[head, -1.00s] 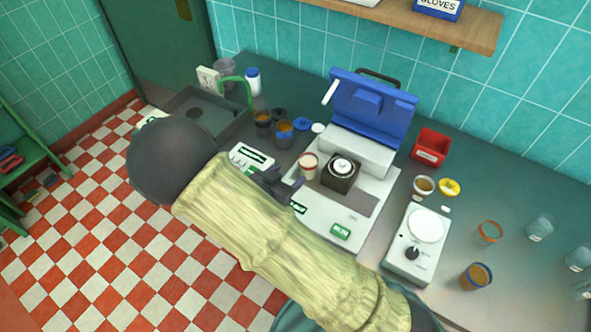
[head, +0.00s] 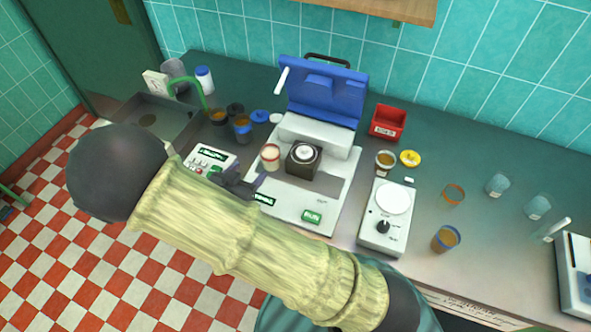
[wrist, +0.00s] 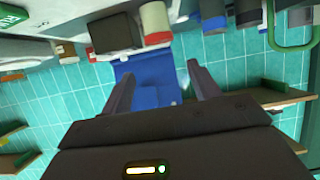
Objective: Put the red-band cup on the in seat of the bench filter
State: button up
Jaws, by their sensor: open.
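The red-band cup (head: 270,156), pale with a red band, stands upright on the left part of the white bench filter (head: 285,205), beside its dark block (head: 304,160). The filter's blue lid (head: 322,92) is raised. I cannot read which seat the cup is on. My gripper (head: 250,185) is open and empty, just in front and to the left of the cup, apart from it. In the wrist view the cup (wrist: 155,20) shows at the top, beyond the open fingers (wrist: 163,85), with the blue lid (wrist: 148,80) between them.
A keypad device (head: 208,160) is left of the filter. Blue-band cup (head: 242,130) and dark cups stand behind it. A white scale-like device (head: 386,215), red bin (head: 388,122) and several cups are on the right. A wooden shelf (head: 370,10) hangs above.

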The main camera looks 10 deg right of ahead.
jog(key=w+d+r+n+g+y, duration=0.1)
jog(key=d+r+n+g+y, duration=0.25)
jog(key=d+y, duration=0.3)
jog(key=s+d+r+n+g, duration=0.3)
jog(key=s+d+r+g, duration=0.2)
jog(key=s+d, duration=0.6)
jog(key=shift+s+r+y, duration=0.35)
jog(key=shift+s+r, duration=0.1)
jog(key=shift+r, duration=0.25)
